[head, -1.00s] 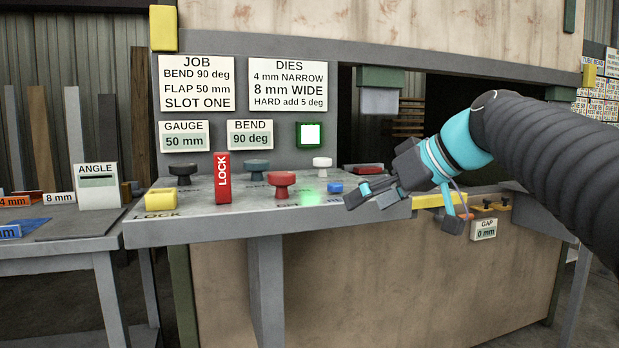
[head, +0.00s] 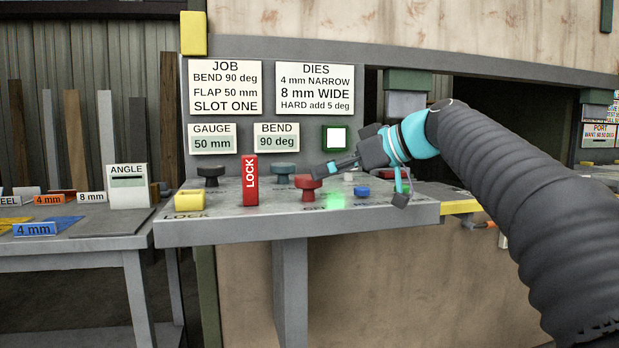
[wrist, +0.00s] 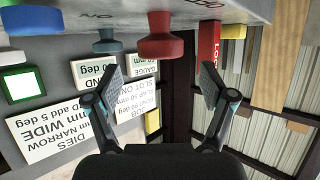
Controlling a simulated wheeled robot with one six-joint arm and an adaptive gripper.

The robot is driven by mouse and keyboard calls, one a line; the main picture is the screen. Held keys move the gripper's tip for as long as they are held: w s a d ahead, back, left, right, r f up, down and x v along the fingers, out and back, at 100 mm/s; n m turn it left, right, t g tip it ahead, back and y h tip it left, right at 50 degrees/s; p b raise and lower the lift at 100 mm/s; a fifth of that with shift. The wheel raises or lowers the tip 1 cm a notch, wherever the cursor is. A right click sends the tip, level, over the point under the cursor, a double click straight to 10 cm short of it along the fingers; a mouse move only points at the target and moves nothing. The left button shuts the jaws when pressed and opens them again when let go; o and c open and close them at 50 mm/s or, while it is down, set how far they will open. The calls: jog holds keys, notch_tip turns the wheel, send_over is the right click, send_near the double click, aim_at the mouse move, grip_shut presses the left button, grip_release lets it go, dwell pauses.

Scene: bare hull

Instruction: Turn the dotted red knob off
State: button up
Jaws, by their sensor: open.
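The red knob (head: 308,188) stands on the grey console top (head: 230,229), right of the red LOCK block; no dots can be made out on it. In the head view my gripper (head: 360,186) is open just right of the knob, one finger overlapping its cap in the picture. In the upside-down wrist view the red knob (wrist: 160,42) lies ahead of the open fingers (wrist: 155,85), roughly midway between them across the picture. Nothing is between the fingers, and the knob looks apart from them. Lettering beneath the knob is partly hidden.
The upright red LOCK block (head: 250,181) stands close left of the knob. A teal knob (head: 285,171) is behind it, a dark knob (head: 211,174) further left, and a blue button (head: 362,191) near my gripper. A yellow block (head: 189,200) sits at the left corner.

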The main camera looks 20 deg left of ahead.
aim_at(309, 176)
jog(key=x, duration=0.5)
jog(key=shift+a+f, duration=0.1)
jog(key=shift+a, duration=0.2)
jog(key=c, duration=1.2)
